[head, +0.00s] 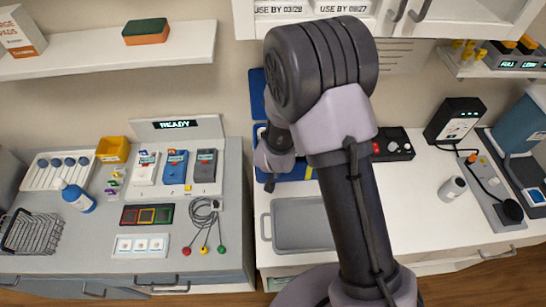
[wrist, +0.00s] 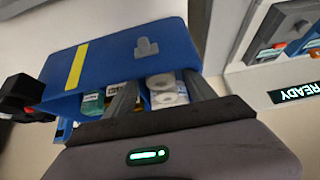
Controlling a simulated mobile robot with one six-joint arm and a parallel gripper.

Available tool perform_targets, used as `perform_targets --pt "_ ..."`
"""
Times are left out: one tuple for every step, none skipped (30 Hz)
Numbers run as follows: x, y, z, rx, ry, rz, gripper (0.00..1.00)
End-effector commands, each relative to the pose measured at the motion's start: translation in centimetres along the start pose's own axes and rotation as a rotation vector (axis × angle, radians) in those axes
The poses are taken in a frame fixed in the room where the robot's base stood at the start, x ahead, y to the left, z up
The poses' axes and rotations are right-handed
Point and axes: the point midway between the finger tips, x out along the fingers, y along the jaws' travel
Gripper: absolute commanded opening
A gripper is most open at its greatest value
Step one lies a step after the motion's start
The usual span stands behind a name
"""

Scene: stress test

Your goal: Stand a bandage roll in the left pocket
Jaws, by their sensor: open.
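A blue case (wrist: 130,52) with a yellow stripe stands open in the wrist view. In the head view its blue parts (head: 258,95) show behind my arm. White bandage rolls (wrist: 166,82) sit inside it, with their round ends facing the camera. A green item (wrist: 92,104) and other packs lie left of them in the case. My gripper (wrist: 163,92) is open, its two grey fingers apart on either side of the rolls. I cannot tell whether it touches them. The pocket layout is mostly hidden by the fingers and gripper body.
A grey tray (head: 300,224) lies in front of the case. A black device with knobs (head: 393,145) stands to the right. A panel reading READY (head: 176,125) with several modules is at the left. The wall cabinet (head: 440,18) hangs above. Bare counter (head: 415,200) shows right of my arm.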

Motion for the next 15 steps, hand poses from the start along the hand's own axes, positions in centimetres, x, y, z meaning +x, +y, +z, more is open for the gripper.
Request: perform_targets --pt "-0.6 0.0 -0.1 -0.001 0.001 -0.001 0.64" --pt "-1.1 0.0 -0.2 -0.001 0.001 -0.001 0.64" --pt "-1.9 -0.1 -0.2 -0.001 0.002 -0.001 0.64" --pt "-2.6 0.0 -0.2 0.000 0.002 -0.001 0.64" --pt "-3.3 0.0 -0.2 0.000 0.002 -0.001 0.64" --pt "-4.4 0.0 -0.3 0.000 0.003 -0.001 0.64" --pt "-5.3 0.0 -0.3 0.000 0.003 -0.001 0.64" --pt "-6.2 0.0 -0.3 0.001 0.003 -0.001 0.64" --pt "-7.5 -0.1 -0.4 -0.001 0.003 -0.001 0.64" --pt "-8.5 -0.1 -0.4 0.000 0.004 -0.002 0.64" --pt "-9.5 -0.1 -0.4 0.000 0.004 -0.002 0.64" --pt "-10.8 -0.1 -0.4 -0.001 0.003 -0.002 0.64" --pt "-11.7 0.0 -0.4 0.001 0.003 -0.001 0.64" --pt "-12.7 0.0 -0.4 0.000 0.003 -0.002 0.64" --pt "-13.7 -0.1 -0.4 0.000 0.003 -0.002 0.64"
